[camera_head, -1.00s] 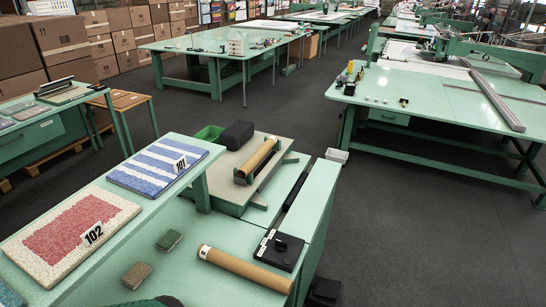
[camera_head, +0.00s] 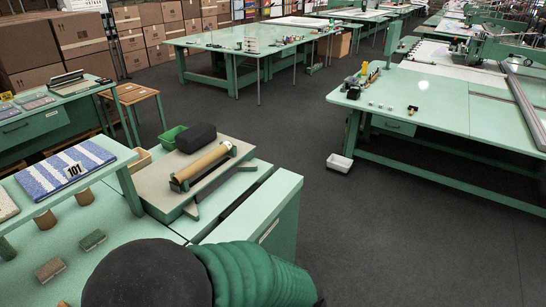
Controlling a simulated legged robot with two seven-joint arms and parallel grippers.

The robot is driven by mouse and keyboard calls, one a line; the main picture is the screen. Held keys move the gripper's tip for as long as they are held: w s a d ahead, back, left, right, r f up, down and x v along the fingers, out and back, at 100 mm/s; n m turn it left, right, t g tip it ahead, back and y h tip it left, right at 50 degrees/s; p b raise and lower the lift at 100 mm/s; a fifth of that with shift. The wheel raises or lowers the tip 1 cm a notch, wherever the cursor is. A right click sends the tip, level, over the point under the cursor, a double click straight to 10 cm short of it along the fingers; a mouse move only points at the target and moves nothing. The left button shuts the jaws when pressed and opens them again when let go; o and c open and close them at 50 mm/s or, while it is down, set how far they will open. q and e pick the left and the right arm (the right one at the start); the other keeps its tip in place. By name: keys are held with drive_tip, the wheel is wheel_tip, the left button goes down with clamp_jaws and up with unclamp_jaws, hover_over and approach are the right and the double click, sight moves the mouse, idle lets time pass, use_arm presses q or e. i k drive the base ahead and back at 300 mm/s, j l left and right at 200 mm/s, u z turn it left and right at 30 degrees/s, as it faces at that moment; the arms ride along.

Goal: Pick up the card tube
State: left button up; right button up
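A brown card tube (camera_head: 205,160) lies in a dark cradle on a beige-topped stand on the green workbench. The second brown tube, seen earlier lying on the near bench top, is not identifiable now. A green ribbed sleeve and dark rounded part, apparently my own arm, cover that area. A small brown spot shows at the bottom edge, too little to tell what it is. Neither gripper's fingers are in view.
A blue-and-white striped sample (camera_head: 52,178) marked 101 lies on a raised shelf at left. Two small blocks (camera_head: 92,240) (camera_head: 50,269) lie below it. A black block (camera_head: 196,137) and green bin (camera_head: 172,136) stand behind the cradle.

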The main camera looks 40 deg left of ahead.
sight(190, 171)
drive_tip(key=i+l+z, duration=0.1)
drive_tip(key=i, duration=0.4)
drive_tip(key=i+l+z, duration=0.1)
drive_tip(key=i+l, duration=0.15)
drive_tip(key=i, duration=0.3)
drive_tip(key=i+j+u, duration=0.15)
drive_tip(key=i+u, duration=0.15)
drive_tip(key=u, duration=0.2)
drive_tip(key=i+u, duration=0.3)
drive_tip(key=u, duration=0.15)
drive_tip(key=i+l+u, duration=0.1)
drive_tip(key=i+u, duration=0.2)
drive_tip(key=u, duration=0.2)
drive_tip(key=i+l+u, duration=0.2)
drive_tip(key=u, duration=0.3)
drive_tip(key=i, duration=0.05)
